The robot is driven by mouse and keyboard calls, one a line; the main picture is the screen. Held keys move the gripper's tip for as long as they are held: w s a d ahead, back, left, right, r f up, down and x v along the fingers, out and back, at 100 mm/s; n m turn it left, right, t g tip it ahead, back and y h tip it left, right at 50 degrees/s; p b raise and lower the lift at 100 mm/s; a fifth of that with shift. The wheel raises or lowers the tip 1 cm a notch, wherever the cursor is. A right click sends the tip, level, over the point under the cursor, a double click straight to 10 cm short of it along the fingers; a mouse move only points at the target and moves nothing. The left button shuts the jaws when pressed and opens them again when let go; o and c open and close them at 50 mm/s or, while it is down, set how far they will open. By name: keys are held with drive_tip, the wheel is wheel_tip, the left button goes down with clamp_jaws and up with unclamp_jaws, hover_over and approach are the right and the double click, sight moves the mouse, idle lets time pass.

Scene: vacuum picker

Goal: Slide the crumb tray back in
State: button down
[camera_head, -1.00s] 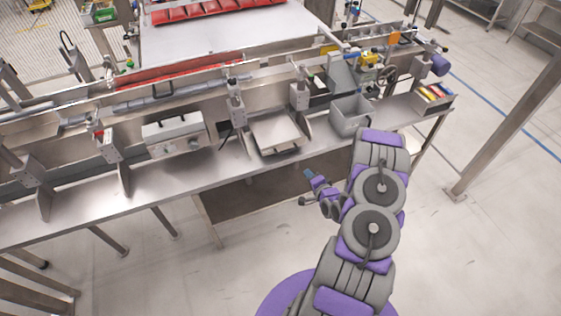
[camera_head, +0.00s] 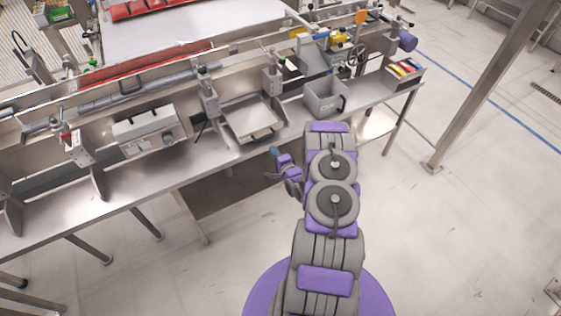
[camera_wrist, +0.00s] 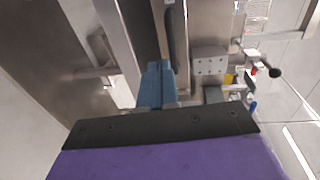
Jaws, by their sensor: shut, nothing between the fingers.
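The crumb tray (camera_head: 243,112) is a shallow, light metal tray with a raised rim and a dark handle on its front edge. In the head view it lies on the steel bench between two upright posts, its front side towards my arm. My gripper (camera_head: 274,151) is in front of the bench edge, below and a little right of the tray's handle, apart from it. In the wrist view my blue fingers (camera_wrist: 157,72) are together with nothing between them. A dark handle-like bar shows just beyond them. How far the tray sits in is hard to tell.
A grey bin (camera_head: 325,98) stands right of the tray, close to my arm. A grey control box (camera_head: 147,130) stands to the left. A box of coloured items (camera_head: 404,70) is at the bench's right end. The floor in front is clear.

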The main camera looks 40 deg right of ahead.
drive_tip(key=w, duration=0.1)
drive_tip(key=w+d, duration=0.1)
drive_tip(key=w+b, duration=0.1)
drive_tip(key=w, duration=0.1)
drive_tip(key=shift+w+d+r, duration=0.1)
drive_tip(key=shift+d+r, duration=0.15)
drive_tip(key=shift+r, duration=0.05)
drive_tip(key=shift+a, duration=0.1)
